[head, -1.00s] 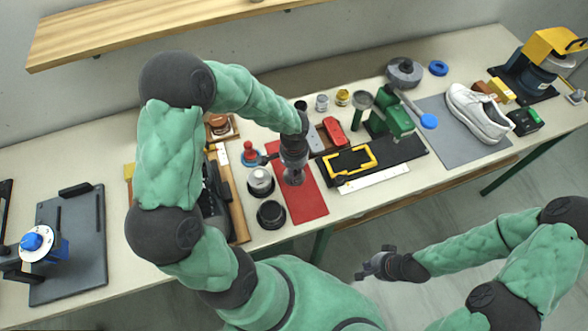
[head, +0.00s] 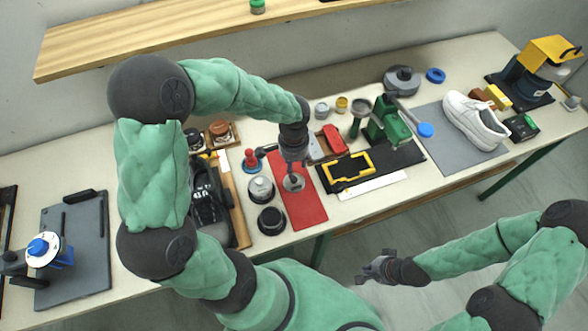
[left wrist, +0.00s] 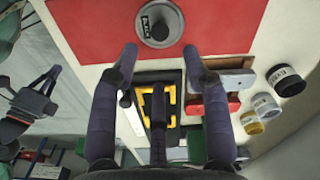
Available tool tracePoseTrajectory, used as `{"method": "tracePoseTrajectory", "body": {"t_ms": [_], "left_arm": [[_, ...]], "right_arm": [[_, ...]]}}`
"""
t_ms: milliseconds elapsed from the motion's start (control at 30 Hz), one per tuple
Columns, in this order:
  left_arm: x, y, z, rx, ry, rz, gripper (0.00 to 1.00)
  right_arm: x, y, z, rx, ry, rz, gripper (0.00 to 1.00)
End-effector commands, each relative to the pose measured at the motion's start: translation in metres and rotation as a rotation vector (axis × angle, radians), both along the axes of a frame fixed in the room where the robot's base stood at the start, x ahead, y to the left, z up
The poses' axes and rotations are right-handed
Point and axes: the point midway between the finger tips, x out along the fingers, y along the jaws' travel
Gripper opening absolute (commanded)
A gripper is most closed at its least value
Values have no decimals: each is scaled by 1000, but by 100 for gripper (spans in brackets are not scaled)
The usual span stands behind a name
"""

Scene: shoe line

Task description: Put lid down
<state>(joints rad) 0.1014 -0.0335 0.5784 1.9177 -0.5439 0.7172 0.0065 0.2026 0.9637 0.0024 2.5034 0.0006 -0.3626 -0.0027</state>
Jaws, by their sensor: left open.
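A round grey metal lid with a small knob (head: 294,184) lies on the red mat (head: 303,210). In the left wrist view the lid (left wrist: 161,20) shows at the top, on the red mat (left wrist: 95,25), with a dark label on its face. My left gripper (head: 293,166) is above the lid. In the left wrist view its two fingers (left wrist: 160,52) are spread apart with nothing between them, and the lid is beyond the tips. My right gripper (head: 374,268) hangs in front of the table, away from the lid; its jaw gap is unclear.
A grey-topped jar (head: 260,188) and a black cup (head: 271,220) stand left of the mat. A yellow frame on a black board (head: 395,165) and a red block (head: 333,138) lie to the right. A white shoe (head: 474,120) is farther right.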

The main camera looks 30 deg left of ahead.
Motion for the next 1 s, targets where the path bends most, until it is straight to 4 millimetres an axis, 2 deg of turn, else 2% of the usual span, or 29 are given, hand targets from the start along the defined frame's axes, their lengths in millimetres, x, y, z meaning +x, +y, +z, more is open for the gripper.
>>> {"method": "tracePoseTrajectory", "body": {"t_ms": [33,100,300,1000], "left_arm": [[1,0,11,1,-4,-1,47],[1,0,21,0,-3,-2,47],[0,0,38,1,-1,-1,47],[0,0,40,1,0,-1,47]], "right_arm": [[0,0,4,0,0,0,0],[0,0,5,0,0,0,0],[0,0,8,0,0,0,0],[0,0,8,0,0,0,0]]}}
